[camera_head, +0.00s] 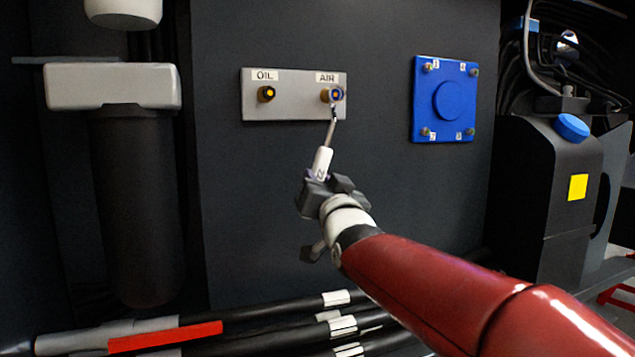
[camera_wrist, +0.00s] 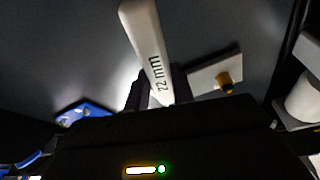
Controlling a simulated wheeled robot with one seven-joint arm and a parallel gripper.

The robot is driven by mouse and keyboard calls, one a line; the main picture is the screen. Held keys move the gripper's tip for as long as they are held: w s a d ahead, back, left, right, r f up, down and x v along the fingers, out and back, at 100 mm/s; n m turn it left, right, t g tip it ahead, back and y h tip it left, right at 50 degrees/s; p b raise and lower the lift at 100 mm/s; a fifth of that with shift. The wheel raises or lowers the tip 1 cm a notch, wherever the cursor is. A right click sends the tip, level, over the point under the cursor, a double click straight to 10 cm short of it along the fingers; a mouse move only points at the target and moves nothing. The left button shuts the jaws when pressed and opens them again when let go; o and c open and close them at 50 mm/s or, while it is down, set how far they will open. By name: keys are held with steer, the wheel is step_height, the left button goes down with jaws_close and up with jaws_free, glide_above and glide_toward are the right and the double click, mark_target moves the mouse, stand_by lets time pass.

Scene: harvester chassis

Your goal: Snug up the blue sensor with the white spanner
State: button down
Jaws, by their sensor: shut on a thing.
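The white spanner (camera_head: 322,162) has a white handle and a thin metal shaft. My gripper (camera_head: 320,183) is shut on its handle. The spanner points up and slightly right, and its head overlaps the blue sensor (camera_head: 336,95) under the AIR label. I cannot tell whether the head is seated around the sensor or only in front of it. In the wrist view the handle (camera_wrist: 147,50) reads "22 mm"; its working end is hidden there. The sensor sits on a grey plate (camera_head: 300,107), beside a yellow-centred sensor (camera_head: 266,94) under the OIL label.
A blue square cover (camera_head: 443,100) with numbered corner bolts is right of the plate. A dark filter canister (camera_head: 135,205) stands at left. Black hoses (camera_head: 270,338) and a red-marked pipe (camera_head: 165,337) run along the bottom. The dark panel between is clear.

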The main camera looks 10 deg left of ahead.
steer(key=s+d, duration=0.5)
steer(key=s, duration=0.3)
steer(key=shift+s, duration=0.15)
stand_by(0.4)
steer(key=shift+d, duration=0.1)
stand_by(1.1)
